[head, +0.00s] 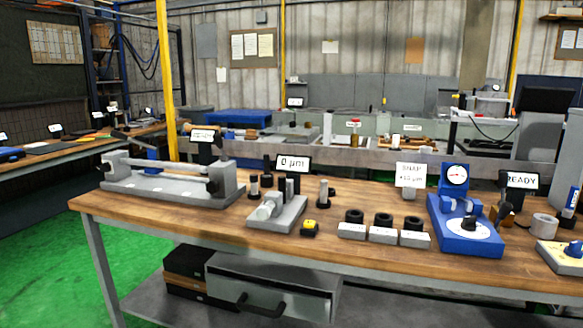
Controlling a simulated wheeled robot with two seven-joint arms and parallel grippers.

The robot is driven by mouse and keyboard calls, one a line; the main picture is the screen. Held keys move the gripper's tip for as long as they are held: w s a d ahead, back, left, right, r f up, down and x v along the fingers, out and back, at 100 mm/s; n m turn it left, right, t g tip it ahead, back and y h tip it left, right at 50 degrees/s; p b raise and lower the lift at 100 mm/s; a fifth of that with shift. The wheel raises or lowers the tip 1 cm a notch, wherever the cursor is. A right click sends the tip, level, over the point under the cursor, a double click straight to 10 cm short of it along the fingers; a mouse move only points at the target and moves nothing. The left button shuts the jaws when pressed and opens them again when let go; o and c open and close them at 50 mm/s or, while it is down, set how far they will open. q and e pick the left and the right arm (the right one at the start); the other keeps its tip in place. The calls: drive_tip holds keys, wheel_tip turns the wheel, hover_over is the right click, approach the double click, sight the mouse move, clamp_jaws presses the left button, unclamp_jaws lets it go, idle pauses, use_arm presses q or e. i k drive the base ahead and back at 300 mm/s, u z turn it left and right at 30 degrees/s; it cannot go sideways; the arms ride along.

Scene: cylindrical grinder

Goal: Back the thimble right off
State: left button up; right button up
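A grey bench fixture (287,216) stands near the front middle of the wooden bench, below a sign (292,163) that reads "0 µm". A pale, rounded cylindrical part (264,212) lies at its front left and looks like the thimble, but it is too small to be sure. I cannot tell how far the thimble is wound in or out. Neither of my grippers shows in the head view.
A long grey centre fixture (170,182) stands at the left. Black rings on grey blocks (383,235), a yellow-and-black item (309,228) and a blue dial gauge stand (465,228) are to the right. A drawer (270,286) hangs under the bench (130,205).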

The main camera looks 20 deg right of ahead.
sight(264, 213)
drive_tip(key=z, duration=0.65)
drive_tip(key=k, duration=0.25)
drive_tip(key=u, duration=1.9)
drive_tip(key=i, duration=0.85)
drive_tip(key=z, duration=0.65)
drive_tip(key=i, duration=0.65)
drive_tip(key=z, duration=0.7)
